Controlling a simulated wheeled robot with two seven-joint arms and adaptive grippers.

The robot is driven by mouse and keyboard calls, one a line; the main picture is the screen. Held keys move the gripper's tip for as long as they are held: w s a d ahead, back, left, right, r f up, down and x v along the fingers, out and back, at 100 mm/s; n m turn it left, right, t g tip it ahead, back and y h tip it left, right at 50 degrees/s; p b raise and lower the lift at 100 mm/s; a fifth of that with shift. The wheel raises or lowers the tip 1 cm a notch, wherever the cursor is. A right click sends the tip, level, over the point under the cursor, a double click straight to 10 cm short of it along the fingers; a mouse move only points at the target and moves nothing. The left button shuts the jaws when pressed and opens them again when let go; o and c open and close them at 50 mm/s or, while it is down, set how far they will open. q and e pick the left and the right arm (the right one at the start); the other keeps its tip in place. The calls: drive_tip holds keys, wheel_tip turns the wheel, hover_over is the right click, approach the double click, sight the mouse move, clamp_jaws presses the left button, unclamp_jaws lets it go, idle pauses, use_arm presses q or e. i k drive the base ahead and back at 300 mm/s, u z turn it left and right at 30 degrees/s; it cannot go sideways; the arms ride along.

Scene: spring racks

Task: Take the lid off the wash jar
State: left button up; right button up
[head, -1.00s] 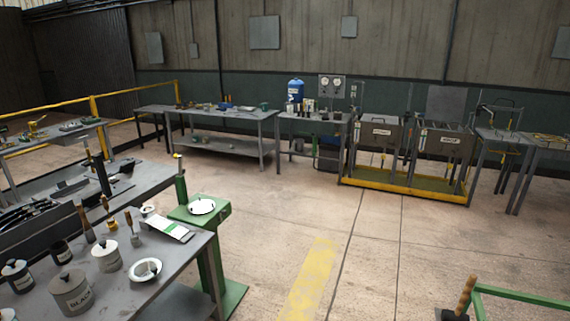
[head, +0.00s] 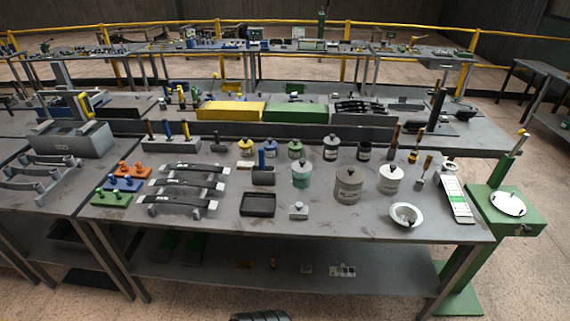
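Several lidded jars stand upright on the grey metal bench (head: 330,215). A large grey jar (head: 348,187) is in the middle, with a white jar (head: 391,179) to its right and a pale green jar (head: 301,173) to its left. Behind them are smaller jars with yellow (head: 246,148), blue (head: 270,148), green (head: 295,149) and grey (head: 331,148) bodies. The labels are too small to read, so I cannot tell which is the wash jar. Neither of my grippers can be made out.
A white round dish (head: 405,215) sits near the bench's front right, by a white-and-green sheet (head: 455,198). A black tray (head: 258,204) and leaf springs (head: 187,187) lie to the left. A green stand (head: 495,230) is at the right end.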

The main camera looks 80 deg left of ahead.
sight(302, 166)
drive_tip(key=u, duration=2.05)
